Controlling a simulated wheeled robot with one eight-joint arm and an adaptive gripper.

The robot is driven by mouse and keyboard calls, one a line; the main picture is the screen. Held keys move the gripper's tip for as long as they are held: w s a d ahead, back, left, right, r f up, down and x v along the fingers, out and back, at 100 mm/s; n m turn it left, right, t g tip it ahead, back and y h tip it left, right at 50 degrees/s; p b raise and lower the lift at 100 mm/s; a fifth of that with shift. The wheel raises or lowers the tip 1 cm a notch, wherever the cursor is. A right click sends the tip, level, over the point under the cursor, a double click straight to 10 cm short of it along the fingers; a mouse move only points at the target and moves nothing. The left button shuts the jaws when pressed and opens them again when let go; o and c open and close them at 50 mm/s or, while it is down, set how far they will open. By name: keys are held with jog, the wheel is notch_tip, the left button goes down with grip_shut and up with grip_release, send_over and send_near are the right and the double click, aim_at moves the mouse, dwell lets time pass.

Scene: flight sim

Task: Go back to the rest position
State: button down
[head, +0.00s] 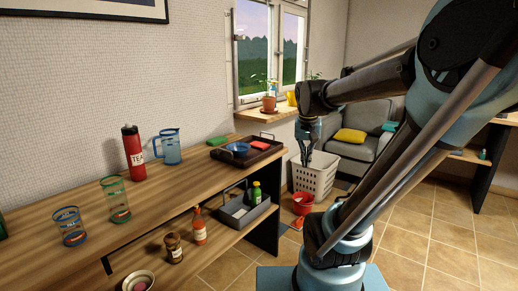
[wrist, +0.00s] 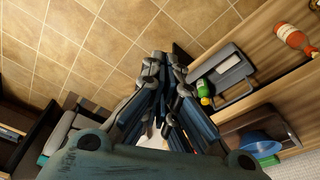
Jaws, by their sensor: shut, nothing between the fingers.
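My gripper (head: 306,160) hangs down at the end of my arm in the head view. It is in the air, above and in front of the white laundry basket (head: 314,178) as seen from the head. In the wrist view my gripper (wrist: 162,118) has its fingers drawn together, with nothing between them. No object touches it that I can see.
A wooden counter (head: 165,188) on the left holds a red tea flask (head: 133,152), a blue jug (head: 170,147), glasses and a dark tray (head: 247,151). A grey caddy (head: 243,211) stands on the lower shelf. A red bucket (head: 303,203) is on the floor. Tiled floor (head: 440,235) is open at right.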

jog(key=s+d+f+n, duration=0.2)
jog(key=s+f, duration=1)
jog(key=s, duration=0.2)
jog(key=shift+s+f+y, duration=0.3)
jog(key=shift+f, duration=0.1)
